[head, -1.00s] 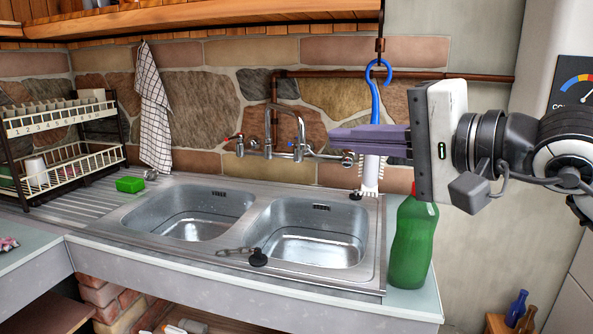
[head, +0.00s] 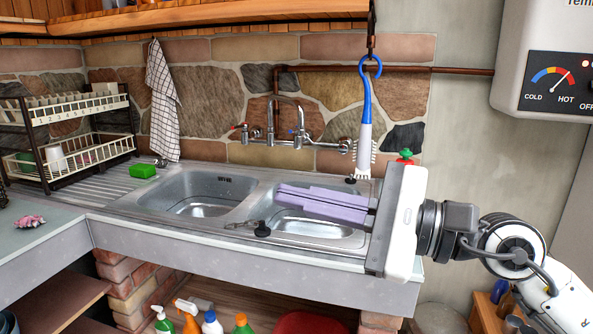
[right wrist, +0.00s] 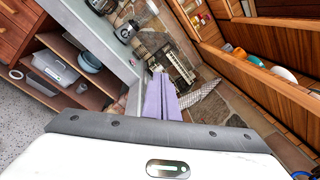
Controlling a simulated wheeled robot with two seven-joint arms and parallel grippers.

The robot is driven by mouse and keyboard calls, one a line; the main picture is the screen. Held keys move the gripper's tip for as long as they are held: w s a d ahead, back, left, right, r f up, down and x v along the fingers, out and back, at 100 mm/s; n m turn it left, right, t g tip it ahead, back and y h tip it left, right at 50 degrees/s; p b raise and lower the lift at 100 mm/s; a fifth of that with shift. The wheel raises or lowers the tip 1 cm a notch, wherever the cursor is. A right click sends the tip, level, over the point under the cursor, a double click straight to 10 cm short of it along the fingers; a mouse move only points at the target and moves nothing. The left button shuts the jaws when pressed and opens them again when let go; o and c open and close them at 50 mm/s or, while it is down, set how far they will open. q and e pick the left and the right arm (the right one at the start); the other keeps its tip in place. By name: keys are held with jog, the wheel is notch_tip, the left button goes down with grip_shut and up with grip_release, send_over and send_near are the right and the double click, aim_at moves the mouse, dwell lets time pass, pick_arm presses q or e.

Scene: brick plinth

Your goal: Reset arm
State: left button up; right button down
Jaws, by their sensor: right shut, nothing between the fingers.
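My right gripper (head: 280,199) comes in from the right in the head view, over the right basin of the sink. Its purple fingers are together with nothing between them and point left. They also show in the right wrist view (right wrist: 160,82). My left gripper is not in view.
The steel sink (head: 245,180) has a tap (head: 285,135) at its back. A green sponge (head: 143,171) lies on the drainer by the dish rack (head: 70,140). Several bottles (head: 210,322) stand below the counter. A water heater (head: 550,60) hangs at upper right.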

jog(key=w+d+f+n+t+h, duration=0.1)
jog(key=d+f+n+t+h, duration=0.25)
jog(key=f+n, duration=0.65)
jog(key=d+f+n+t+h+b, duration=0.1)
jog(key=d+f+n+t+h, duration=0.25)
jog(key=f+n, duration=0.6)
jog(key=w+d+f+n+t+h, duration=0.1)
jog(key=d+f+n+t+h, duration=0.25)
jog(key=f+n, duration=0.65)
jog(key=s+d+f+m+g+h, duration=0.2)
jog(key=s+f+m, duration=0.15)
jog(key=f, duration=0.35)
jog(key=s+d+f+m+g+h, duration=0.1)
jog(key=s+d+f+m+g, duration=0.2)
jog(key=f, duration=0.4)
jog(key=s+f+m+g+h, duration=0.1)
jog(key=s+f+m+g, duration=0.3)
jog(key=s+f, duration=0.8)
jog(key=s+m, duration=0.2)
jog(key=s, duration=0.1)
jog(key=shift+a+f+m+b, duration=0.2)
jog(key=shift+f+m+b, duration=0.2)
jog(key=shift+s, duration=0.1)
